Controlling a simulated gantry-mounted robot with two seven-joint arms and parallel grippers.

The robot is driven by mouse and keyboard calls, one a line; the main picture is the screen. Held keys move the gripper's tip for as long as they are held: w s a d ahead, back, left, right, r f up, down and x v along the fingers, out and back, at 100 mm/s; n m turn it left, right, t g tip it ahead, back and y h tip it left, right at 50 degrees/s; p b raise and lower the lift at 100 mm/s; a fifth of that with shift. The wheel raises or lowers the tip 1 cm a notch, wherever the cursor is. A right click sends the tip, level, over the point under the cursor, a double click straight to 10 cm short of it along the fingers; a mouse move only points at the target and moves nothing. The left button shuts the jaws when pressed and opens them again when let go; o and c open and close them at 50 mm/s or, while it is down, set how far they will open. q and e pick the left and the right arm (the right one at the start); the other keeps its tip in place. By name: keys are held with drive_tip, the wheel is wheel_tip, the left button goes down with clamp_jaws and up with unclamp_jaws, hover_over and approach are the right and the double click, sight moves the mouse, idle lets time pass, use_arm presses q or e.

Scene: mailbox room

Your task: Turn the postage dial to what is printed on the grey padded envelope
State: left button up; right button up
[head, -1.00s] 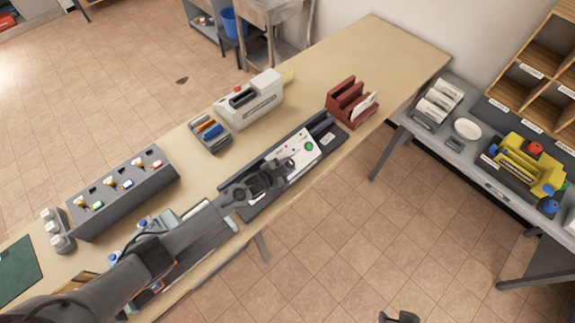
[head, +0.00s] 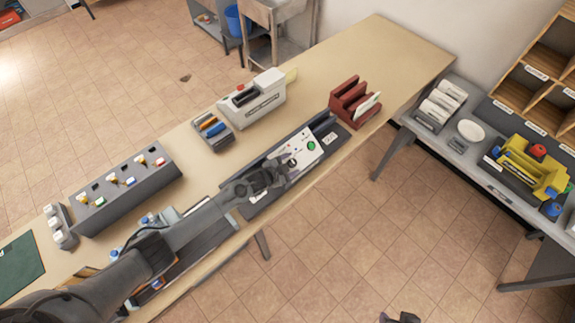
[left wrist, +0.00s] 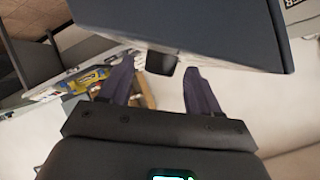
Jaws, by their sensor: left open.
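The postage machine has a white panel (head: 305,143) with a green button, on a dark base along the table's front edge. My left gripper (head: 285,168) is over the panel's near end and hides part of it. In the left wrist view its two fingers (left wrist: 159,66) are open, and a small dark knob (left wrist: 161,62), likely the postage dial, shows between them under a dark panel. I cannot tell whether they touch it. No setting is readable. I cannot pick out the grey padded envelope. Part of what looks like my right gripper (head: 400,318) shows at the bottom edge.
A red rack (head: 347,98) holding a pale envelope stands beyond the machine. A white device (head: 258,98), a grey tray (head: 212,130) and a grey switch box (head: 125,188) stand behind. The table's far right end is clear.

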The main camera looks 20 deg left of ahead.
use_arm(q)
drive_tip(key=shift+s+r, duration=0.1)
drive_tip(key=v, duration=1)
drive_tip(key=shift+s+p, duration=0.25)
drive_tip(key=shift+p, duration=0.05)
drive_tip(key=shift+a+r, duration=0.1)
drive_tip(key=shift+a, duration=0.05)
drive_tip(key=shift+s, duration=0.1)
